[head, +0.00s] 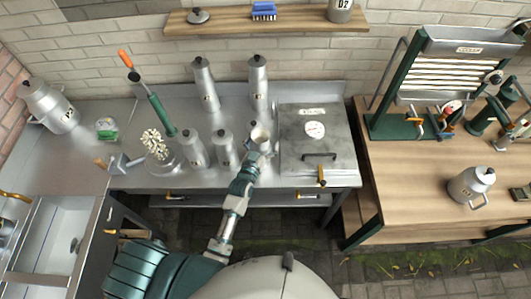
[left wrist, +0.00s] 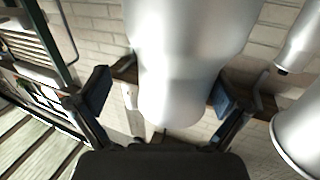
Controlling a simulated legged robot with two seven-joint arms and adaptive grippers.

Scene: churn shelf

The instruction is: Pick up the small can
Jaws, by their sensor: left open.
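A silver can (head: 260,132) stands at the right end of the front row on the metal counter. My left gripper (head: 250,165) reaches up to it from below in the head view and partly hides it. In the left wrist view a shiny silver can (left wrist: 190,60) fills the middle. The fingers of my left gripper (left wrist: 160,97) are open, one on each side of it, with gaps showing. Two similar small cans, one at left (head: 193,152) and one in the middle (head: 223,150), stand in the same row. My right gripper is not in view.
Two taller cans, left (head: 205,85) and right (head: 258,83), stand behind. A metal box with a dial (head: 318,138) is close on the right. A wooden table (head: 420,175) stands farther right.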

